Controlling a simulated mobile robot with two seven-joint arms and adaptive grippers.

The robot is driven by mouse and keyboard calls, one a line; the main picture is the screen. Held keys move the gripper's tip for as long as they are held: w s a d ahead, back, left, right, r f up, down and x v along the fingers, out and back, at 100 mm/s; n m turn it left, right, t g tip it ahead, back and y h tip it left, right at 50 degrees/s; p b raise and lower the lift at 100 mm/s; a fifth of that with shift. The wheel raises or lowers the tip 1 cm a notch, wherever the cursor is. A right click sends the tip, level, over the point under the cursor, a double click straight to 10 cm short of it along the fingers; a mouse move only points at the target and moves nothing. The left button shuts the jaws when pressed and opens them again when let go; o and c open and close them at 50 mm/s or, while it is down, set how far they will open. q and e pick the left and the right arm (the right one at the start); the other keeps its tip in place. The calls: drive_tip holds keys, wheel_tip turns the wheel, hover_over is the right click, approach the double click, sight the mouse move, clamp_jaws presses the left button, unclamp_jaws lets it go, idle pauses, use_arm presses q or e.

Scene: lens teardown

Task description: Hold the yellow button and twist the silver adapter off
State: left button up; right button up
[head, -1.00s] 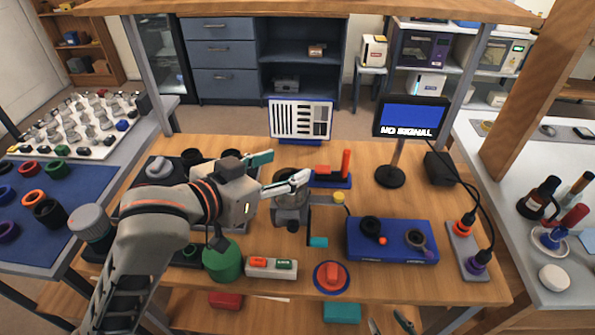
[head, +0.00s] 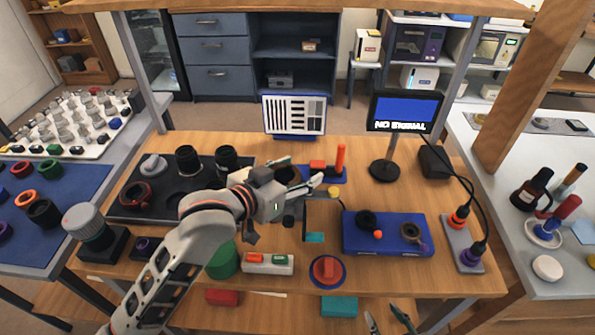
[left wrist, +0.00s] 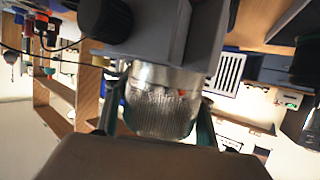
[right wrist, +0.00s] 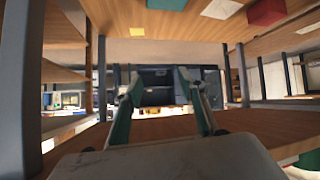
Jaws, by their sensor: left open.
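The yellow button (head: 335,192) shows in the head view just right of my left gripper, with no finger on it. The silver adapter (left wrist: 162,105) is a knurled cylinder in the left wrist view, below a grey block (left wrist: 160,35) with a black knob. My left gripper (head: 296,177) is open, one finger on each side of the adapter; I cannot tell whether they touch it. In the head view the gripper hides most of the adapter. My right gripper (right wrist: 160,100) is open and empty; its fingertips show low in the head view (head: 388,322), away from the bench parts.
A blue tray (head: 360,245) with dark parts lies right of the holder. A red button (head: 327,270), a green dome (head: 222,262) and a switch box (head: 267,264) stand at the front. A monitor (head: 405,112) stands behind. The dark tray (head: 120,213) is left.

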use_arm(q)
drive_tip(key=c, duration=1.1)
drive_tip(key=shift+c, duration=0.4)
drive_tip(key=shift+c, duration=0.2)
use_arm(e)
clamp_jaws()
use_arm(q)
drive_tip(key=shift+f, duration=0.1)
